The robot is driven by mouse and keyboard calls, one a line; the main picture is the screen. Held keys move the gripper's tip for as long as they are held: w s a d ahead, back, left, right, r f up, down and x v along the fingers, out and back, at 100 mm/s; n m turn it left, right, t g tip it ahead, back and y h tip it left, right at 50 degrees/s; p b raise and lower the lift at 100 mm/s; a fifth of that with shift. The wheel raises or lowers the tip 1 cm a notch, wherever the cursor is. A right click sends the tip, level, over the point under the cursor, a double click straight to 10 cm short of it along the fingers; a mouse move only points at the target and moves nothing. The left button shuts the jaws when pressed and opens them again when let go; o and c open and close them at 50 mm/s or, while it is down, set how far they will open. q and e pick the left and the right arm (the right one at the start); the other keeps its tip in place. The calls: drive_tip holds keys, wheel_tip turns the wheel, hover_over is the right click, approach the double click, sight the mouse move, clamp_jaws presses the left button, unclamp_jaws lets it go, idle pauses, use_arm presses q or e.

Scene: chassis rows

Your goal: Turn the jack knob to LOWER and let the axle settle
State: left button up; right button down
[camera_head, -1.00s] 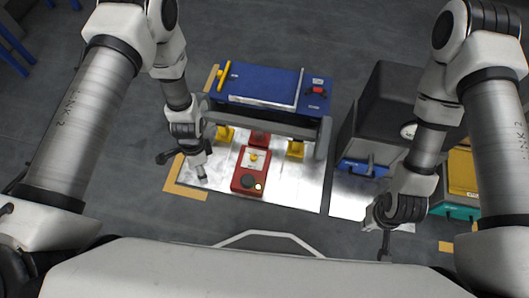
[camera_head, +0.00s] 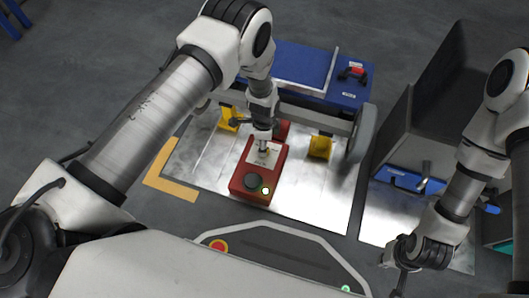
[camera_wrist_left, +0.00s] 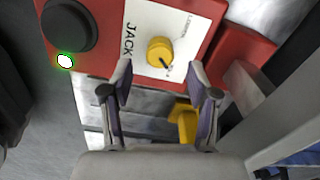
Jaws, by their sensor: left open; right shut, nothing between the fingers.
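The red jack unit (camera_head: 253,184) lies on the metal plate, with a black round button and a lit green-white lamp. Its yellow jack knob (camera_wrist_left: 159,51) shows in the left wrist view on a white label reading JACK; the smaller lettering is hard to read. My left gripper (camera_wrist_left: 160,75) is open, its fingertips just short of the knob on either side, apparently not touching. In the head view my left gripper (camera_head: 263,150) is over the unit and partly hides the knob. The grey axle (camera_head: 319,117) spans behind, ending in a wheel (camera_head: 362,134). My right gripper (camera_head: 402,266) is shut and empty.
Yellow stands (camera_head: 319,148) are by the axle. The metal plate (camera_head: 315,195) is bare right of the jack unit.

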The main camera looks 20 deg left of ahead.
use_arm(q)
wheel_tip(320, 180, down, 4)
drive_tip(key=shift+f+b, duration=0.2)
drive_tip(key=shift+b, duration=0.75)
drive_tip(key=shift+r, duration=0.1)
use_arm(e)
wheel_tip(320, 180, down, 3)
drive_tip(key=shift+w+r, duration=0.1)
use_arm(q)
clamp_jaws()
